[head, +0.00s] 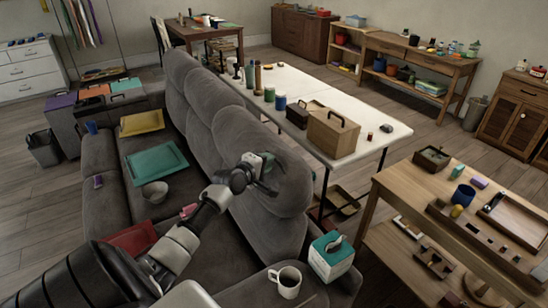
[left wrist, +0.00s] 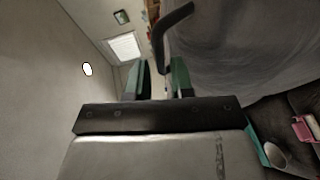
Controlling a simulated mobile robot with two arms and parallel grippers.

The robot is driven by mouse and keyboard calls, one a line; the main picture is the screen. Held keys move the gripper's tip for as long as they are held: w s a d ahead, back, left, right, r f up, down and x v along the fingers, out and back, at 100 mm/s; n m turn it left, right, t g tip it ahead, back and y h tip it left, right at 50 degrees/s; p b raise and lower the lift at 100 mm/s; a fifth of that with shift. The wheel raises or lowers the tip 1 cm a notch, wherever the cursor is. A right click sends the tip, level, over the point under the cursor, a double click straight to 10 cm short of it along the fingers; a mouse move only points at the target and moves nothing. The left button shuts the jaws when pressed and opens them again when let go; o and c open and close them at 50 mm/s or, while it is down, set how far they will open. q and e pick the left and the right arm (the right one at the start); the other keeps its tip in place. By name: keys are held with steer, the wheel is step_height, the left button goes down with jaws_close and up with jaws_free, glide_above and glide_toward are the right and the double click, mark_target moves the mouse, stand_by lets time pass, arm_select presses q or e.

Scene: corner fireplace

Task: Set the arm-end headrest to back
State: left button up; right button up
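The grey sofa (head: 115,165) has a row of rounded headrests along its back. The arm-end headrest (head: 285,185) is at the near right end and looks upright. My left gripper (head: 268,162) is at its front face, close to its upper left side. In the left wrist view, the left fingers (left wrist: 161,80) stand apart. A dark bent bar (left wrist: 176,27) rises beyond them, its lower end lined up with the gap. I cannot tell whether it touches a finger. Grey upholstery (left wrist: 240,50) fills the right of that view. My right gripper is out of view.
A white mug (head: 287,282) and a teal tissue box (head: 331,258) are at the sofa's near arm. Trays, a bowl (head: 155,192) and a red item (head: 132,238) lie on the seats. A white table (head: 365,125) with boxes stands behind the backrest.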

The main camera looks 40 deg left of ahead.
arm_select(q)
steer(key=shift+x, duration=2.2)
jaws_close()
